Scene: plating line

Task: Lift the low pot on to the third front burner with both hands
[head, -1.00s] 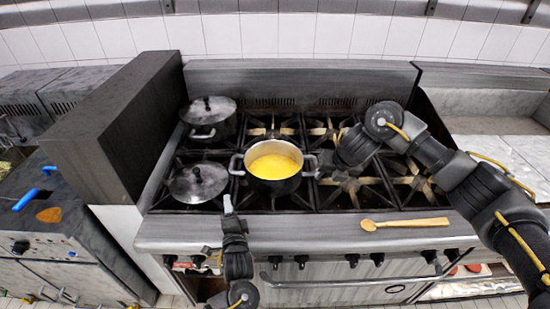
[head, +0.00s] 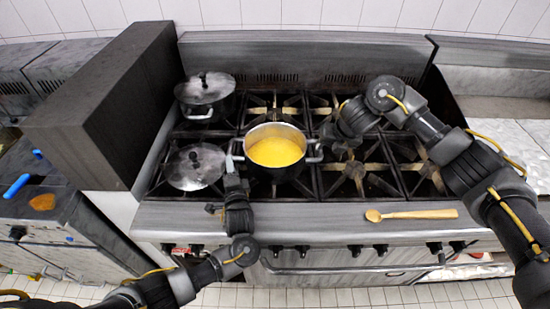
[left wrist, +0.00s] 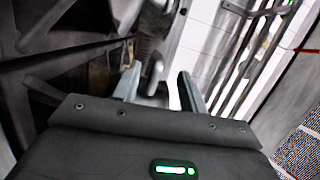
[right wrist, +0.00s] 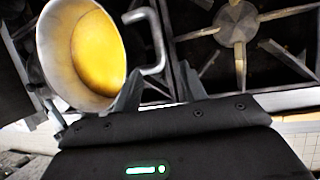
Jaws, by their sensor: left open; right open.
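The low pot (head: 276,176), dark outside with yellow contents, sits on the second front burner. My left gripper (head: 232,158) is open beside its left handle. In the left wrist view the open fingers (left wrist: 159,78) have a blurred metal part just past them; I cannot tell if they straddle the handle. My right gripper (head: 323,146) is open at the right handle (head: 315,152). In the right wrist view the handle (right wrist: 158,42) lies just ahead of and partly between the fingers (right wrist: 158,78). The third front burner (head: 355,174) is bare, to the right of the pot.
Two lidded pots, one at the back (head: 206,92) and one in front (head: 195,166), stand on the left burners. A wooden spoon (head: 410,214) lies on the stove's front ledge. A dark tall panel (head: 105,105) borders the stove at left. The fourth front burner is also bare.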

